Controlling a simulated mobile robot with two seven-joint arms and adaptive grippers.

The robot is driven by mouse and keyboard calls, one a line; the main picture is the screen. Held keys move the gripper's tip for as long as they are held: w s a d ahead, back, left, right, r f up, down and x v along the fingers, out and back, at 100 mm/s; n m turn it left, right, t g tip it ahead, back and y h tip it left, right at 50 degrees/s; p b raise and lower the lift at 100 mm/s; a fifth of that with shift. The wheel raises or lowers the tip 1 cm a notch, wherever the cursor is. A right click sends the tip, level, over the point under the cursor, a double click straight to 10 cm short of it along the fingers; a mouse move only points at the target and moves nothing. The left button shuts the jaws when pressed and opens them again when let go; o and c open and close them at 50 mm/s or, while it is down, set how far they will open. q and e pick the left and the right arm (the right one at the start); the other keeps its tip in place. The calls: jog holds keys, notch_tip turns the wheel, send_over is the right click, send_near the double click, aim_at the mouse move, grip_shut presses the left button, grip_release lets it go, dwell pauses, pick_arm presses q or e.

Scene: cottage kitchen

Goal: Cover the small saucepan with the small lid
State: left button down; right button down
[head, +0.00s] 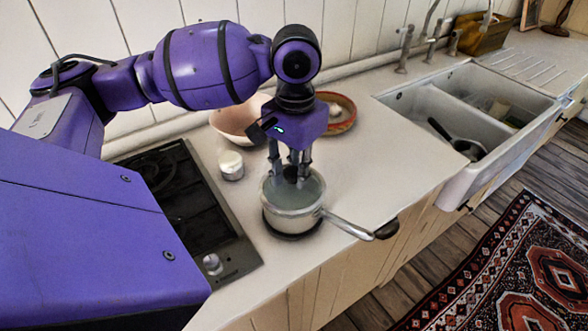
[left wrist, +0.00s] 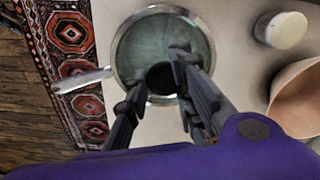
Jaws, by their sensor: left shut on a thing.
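The small saucepan (head: 288,222) is a pale metal pot on the counter, with its handle (head: 347,225) pointing to the lower right. The small lid (head: 312,190) is greenish glass with a metal rim, and it lies level over the pan's mouth. In the left wrist view the lid (left wrist: 138,45) fills the pan's outline, with a dark knob (left wrist: 161,77) in the middle. My left gripper (head: 291,170) points down and is shut on that knob. I cannot tell whether the lid's rim touches the pan. My right gripper is not in view.
A white jar (head: 231,166) and a pink bowl (head: 236,121) stand close behind the pan, with a terracotta dish (head: 340,117) farther back. A black hob (head: 180,195) lies to the left. A double sink (head: 425,105) is at the right. The counter's front edge is near the pan.

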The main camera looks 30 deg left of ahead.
aim_at(295, 172)
pick_arm(q)
jog(key=shift+f, duration=0.45)
jog(key=c, duration=1.8)
grip_release()
